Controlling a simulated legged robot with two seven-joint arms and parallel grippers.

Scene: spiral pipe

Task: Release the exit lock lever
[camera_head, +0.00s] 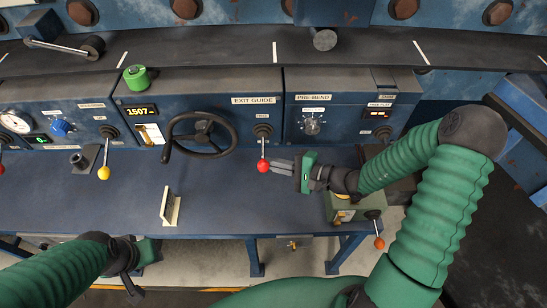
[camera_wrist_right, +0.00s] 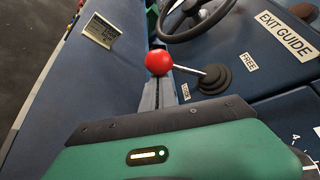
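The exit lock lever has a red knob (camera_head: 263,166) and hangs downward under the EXIT GUIDE label (camera_head: 253,100). In the right wrist view its red knob (camera_wrist_right: 159,63) and dark round base (camera_wrist_right: 215,77) show; the shaft lies on the LOCK label's side, away from the FREE label (camera_wrist_right: 250,62). My right gripper (camera_head: 274,165) points left, its tips close beside the knob. In the wrist view its fingers (camera_wrist_right: 160,95) lie together below the knob with nothing between them; contact is unclear. My left gripper (camera_head: 131,284) hangs low at the bench's front, its fingers hard to make out.
A dark handwheel (camera_head: 201,136) stands left of the lever. A yellow-knobbed lever (camera_head: 104,172) is farther left. A box with an orange-knobbed lever (camera_head: 379,243) sits below my right arm.

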